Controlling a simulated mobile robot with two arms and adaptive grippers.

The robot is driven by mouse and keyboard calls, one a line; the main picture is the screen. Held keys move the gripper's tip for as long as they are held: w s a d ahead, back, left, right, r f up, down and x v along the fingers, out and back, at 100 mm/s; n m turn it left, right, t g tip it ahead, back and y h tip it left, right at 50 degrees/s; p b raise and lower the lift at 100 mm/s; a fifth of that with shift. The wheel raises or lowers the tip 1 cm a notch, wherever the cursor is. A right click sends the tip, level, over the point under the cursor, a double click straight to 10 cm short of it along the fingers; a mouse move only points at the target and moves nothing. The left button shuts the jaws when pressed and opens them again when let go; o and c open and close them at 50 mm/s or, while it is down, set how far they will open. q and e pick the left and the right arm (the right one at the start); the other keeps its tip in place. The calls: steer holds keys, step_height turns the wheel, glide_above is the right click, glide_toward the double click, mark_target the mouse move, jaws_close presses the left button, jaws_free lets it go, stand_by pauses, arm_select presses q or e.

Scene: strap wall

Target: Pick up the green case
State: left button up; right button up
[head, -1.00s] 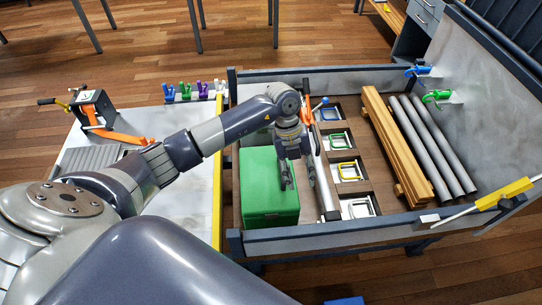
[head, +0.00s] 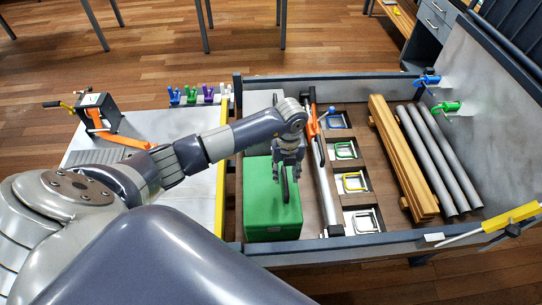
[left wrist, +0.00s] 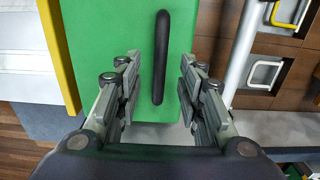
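The green case (head: 262,213) stands in the left bay of the walled bed, with a black handle on its top. In the left wrist view the case (left wrist: 121,28) lies below my left gripper, with the handle (left wrist: 160,60) running between the two fingers. My left gripper (left wrist: 160,98) is open, with a finger apart from the handle on each side. In the head view my left gripper (head: 288,180) hangs over the right part of the case and hides part of its top. I cannot tell how far the fingertips reach down beside the handle. My right gripper is not in view.
Right of the case lie a grey bar (head: 326,190) and a column of trays with coloured clamps (head: 353,183). Wooden beams (head: 402,160) and grey pipes (head: 446,160) lie further right. A yellow edge (head: 220,195) and the bed's front wall (head: 345,246) are near.

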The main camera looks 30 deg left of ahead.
arm_select(q)
steer(key=shift+f, duration=1.25)
jaws_close()
steer(key=shift+r, duration=0.15)
